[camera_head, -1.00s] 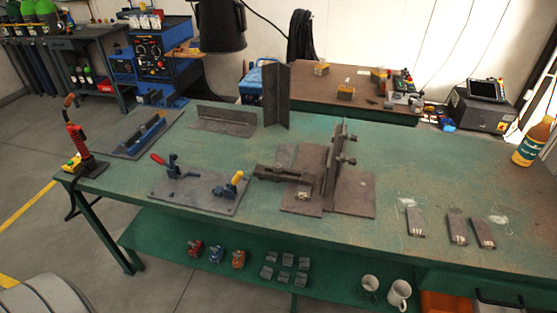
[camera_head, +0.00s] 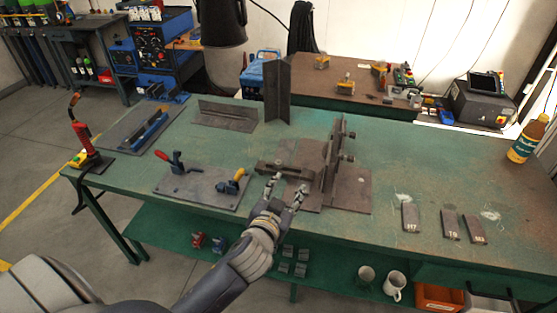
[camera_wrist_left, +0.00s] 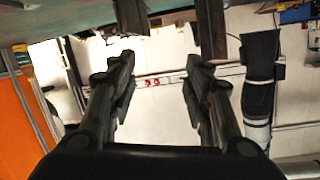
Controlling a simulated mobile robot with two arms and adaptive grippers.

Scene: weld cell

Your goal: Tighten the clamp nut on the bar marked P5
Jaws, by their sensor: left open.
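A steel fixture stands mid-bench, with a flat base plate (camera_head: 352,192) and an upright plate (camera_head: 333,155). Two bolt-like fittings (camera_head: 347,157) stick out of the upright plate's right side. A dark flat bar (camera_head: 277,168) lies to its left. I cannot read a P5 mark on any part, and I cannot make out which piece is the clamp nut. My left gripper (camera_head: 287,187) is open and empty, in front of the bar with its fingertips toward it; contact cannot be told. Its spread fingers (camera_wrist_left: 159,75) also show in the left wrist view. My right gripper is not in view.
A plate with red- and yellow-handled clamps (camera_head: 200,190) lies left of the fixture. A dark angle piece (camera_head: 277,92) stands behind it. Three labelled plates (camera_head: 410,217) lie at the right, near a bottle (camera_head: 528,138). The bench (camera_head: 400,165) is clear between.

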